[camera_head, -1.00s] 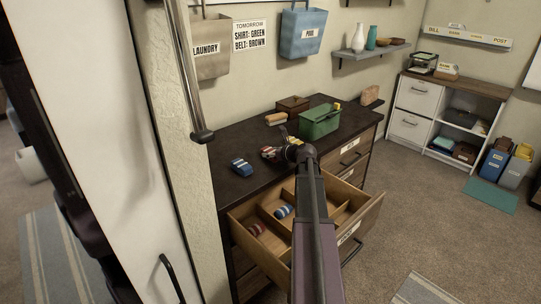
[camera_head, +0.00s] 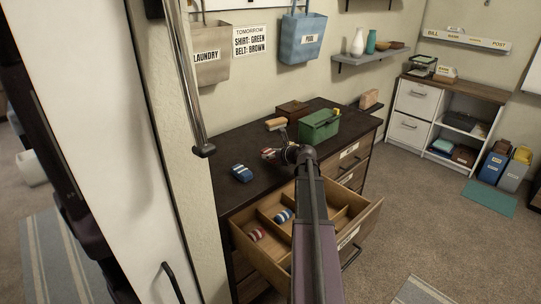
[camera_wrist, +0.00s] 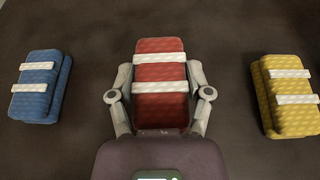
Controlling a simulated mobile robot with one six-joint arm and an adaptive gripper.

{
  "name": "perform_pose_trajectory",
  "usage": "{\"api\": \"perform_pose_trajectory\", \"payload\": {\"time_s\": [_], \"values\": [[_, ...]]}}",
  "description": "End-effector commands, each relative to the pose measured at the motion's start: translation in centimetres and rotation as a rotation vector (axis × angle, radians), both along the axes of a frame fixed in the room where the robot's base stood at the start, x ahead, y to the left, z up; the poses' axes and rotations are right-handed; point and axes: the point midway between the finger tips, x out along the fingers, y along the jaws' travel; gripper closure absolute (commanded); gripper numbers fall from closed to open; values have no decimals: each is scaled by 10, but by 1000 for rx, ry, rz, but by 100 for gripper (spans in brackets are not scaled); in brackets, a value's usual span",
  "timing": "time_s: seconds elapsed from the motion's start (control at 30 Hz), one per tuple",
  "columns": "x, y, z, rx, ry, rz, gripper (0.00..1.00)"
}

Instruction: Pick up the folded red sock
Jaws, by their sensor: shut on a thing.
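The folded red sock (camera_wrist: 160,111), with two white stripes, lies between the two fingers of my gripper (camera_wrist: 160,78) in the wrist view. The fingers press on its left and right sides. In the head view the red sock (camera_head: 268,153) is at the end of my gripper (camera_head: 277,148), over the dark dresser top (camera_head: 225,195). Whether it is clear of the surface is hard to tell. A folded blue sock (camera_wrist: 38,87) lies to its left and a folded yellow sock (camera_wrist: 288,95) to its right. The blue sock also shows in the head view (camera_head: 242,173).
Below, an open drawer (camera_head: 368,212) with dividers holds a blue striped sock (camera_head: 284,215) and a red striped one (camera_head: 256,234).

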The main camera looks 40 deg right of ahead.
Motion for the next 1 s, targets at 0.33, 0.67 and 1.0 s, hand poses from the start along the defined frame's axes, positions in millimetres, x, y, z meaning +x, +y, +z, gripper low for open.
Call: {"api": "perform_pose_trajectory", "payload": {"time_s": [0.33, 0.67, 1.0], "values": [[-48, 0, 20, 1, -1, -4, 68], [-120, -5, 26, 1, -1, -4, 68], [-156, -8, 29, 1, -1, -1, 68]]}}
